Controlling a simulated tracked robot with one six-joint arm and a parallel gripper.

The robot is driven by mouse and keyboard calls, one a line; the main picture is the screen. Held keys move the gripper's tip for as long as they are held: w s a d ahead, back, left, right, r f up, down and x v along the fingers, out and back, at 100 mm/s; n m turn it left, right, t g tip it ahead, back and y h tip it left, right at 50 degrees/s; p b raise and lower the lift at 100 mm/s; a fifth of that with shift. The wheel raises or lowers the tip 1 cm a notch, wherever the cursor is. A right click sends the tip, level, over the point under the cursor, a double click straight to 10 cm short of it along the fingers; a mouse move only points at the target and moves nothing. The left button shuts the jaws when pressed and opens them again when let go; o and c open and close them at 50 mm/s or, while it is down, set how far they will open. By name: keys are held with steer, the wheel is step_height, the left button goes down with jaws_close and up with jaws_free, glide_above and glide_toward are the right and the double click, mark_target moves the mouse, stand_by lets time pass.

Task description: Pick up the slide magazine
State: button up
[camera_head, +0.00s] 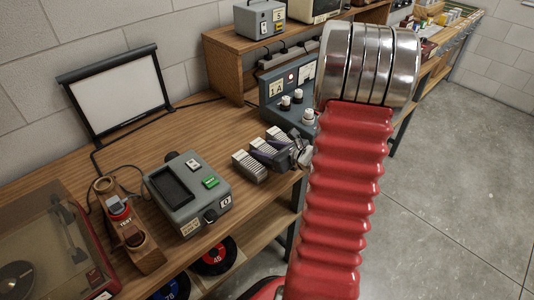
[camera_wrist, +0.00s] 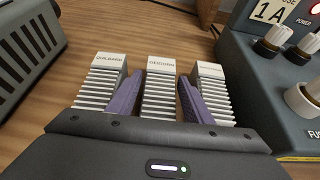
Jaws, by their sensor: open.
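Three slide magazines with white ribbed sides and pale labelled ends stand in a row on the wooden bench: a left one (camera_wrist: 103,80), a middle one (camera_wrist: 160,95) and a right one (camera_wrist: 212,90). In the head view the left magazine (camera_head: 248,166) shows clearly, while my gripper and arm partly hide the others.
A grey power unit (camera_wrist: 262,75) with knobs stands close on the right. A grey slotted device (camera_wrist: 28,50) is at the left. The head view shows a grey box with a green button (camera_head: 188,192), a framed white screen (camera_head: 118,92) and a wooden shelf (camera_head: 225,65). The bench edge lies near the magazines.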

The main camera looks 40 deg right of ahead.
mark_target(266, 148)
steer(key=shift+c, duration=0.4)
steer(key=c, duration=0.8)
steer(key=shift+c, duration=0.2)
steer(key=shift+r, duration=5.05)
steer(key=w+a+r+n+y, duration=0.1)
steer(key=w+a, duration=0.4)
steer(key=a, duration=0.5)
steer(key=w+a+r+n+y, duration=0.1)
steer(key=w+a+r, duration=0.3)
steer(key=a, duration=0.7)
steer(key=w+a+r+n+y, duration=0.1)
steer(key=w+a+r, duration=0.1)
steer(key=w+a, duration=0.6)
steer(key=shift+w+a+r+g, duration=0.2)
steer(key=shift+a+r+g, duration=0.1)
steer(key=shift+a, duration=0.9)
steer(key=shift+s, duration=0.15)
